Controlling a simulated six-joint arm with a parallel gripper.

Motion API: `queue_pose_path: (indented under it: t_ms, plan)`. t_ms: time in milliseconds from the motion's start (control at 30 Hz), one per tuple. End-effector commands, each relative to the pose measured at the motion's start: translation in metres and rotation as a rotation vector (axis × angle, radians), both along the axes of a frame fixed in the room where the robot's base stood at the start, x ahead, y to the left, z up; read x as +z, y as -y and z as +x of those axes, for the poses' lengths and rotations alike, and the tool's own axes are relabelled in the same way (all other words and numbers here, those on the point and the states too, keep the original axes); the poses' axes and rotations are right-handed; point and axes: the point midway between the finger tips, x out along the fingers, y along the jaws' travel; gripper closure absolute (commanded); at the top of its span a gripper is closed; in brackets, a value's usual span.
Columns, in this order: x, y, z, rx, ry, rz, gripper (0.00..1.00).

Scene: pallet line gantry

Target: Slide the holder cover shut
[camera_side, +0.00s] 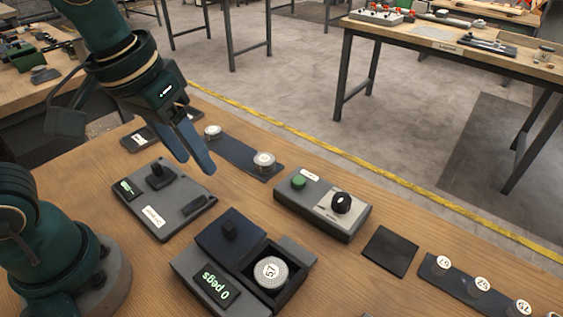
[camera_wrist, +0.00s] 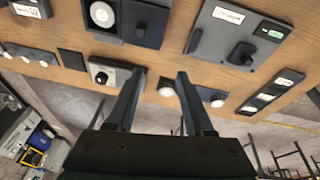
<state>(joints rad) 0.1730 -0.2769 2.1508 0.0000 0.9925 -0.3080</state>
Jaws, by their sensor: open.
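The holder (camera_side: 190,265) is a dark grey box at the front middle of the table, with a display reading "0 pegs" (camera_side: 215,287). Its dark blue cover (camera_side: 212,243) with a black knob (camera_side: 229,229) sits over the left part. The right part is open and shows a round white-topped piece marked 57 (camera_side: 270,271). In the wrist view the cover (camera_wrist: 147,24) and the piece (camera_wrist: 102,14) show at the top. My gripper (camera_side: 197,166) is open and empty, above the table behind the holder and apart from it.
A panel with a black handle (camera_side: 160,176) lies left of the holder. A box with a green button and black dial (camera_side: 325,205) stands behind right. A dark strip with two round pieces (camera_side: 238,153) lies near my gripper. A dark pad (camera_side: 390,251) and another strip (camera_side: 462,287) lie right.

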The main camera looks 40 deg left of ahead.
Motion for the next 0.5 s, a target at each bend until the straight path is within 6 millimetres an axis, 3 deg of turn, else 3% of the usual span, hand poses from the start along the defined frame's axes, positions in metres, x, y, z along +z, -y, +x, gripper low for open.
queue_pose_path:
  t_ms: [200,500]
  plan:
    - [-0.032,0.032,0.012,-0.06,-0.168,0.027,0.47]
    - [-0.062,0.049,0.005,-0.132,-0.272,0.067,0.47]
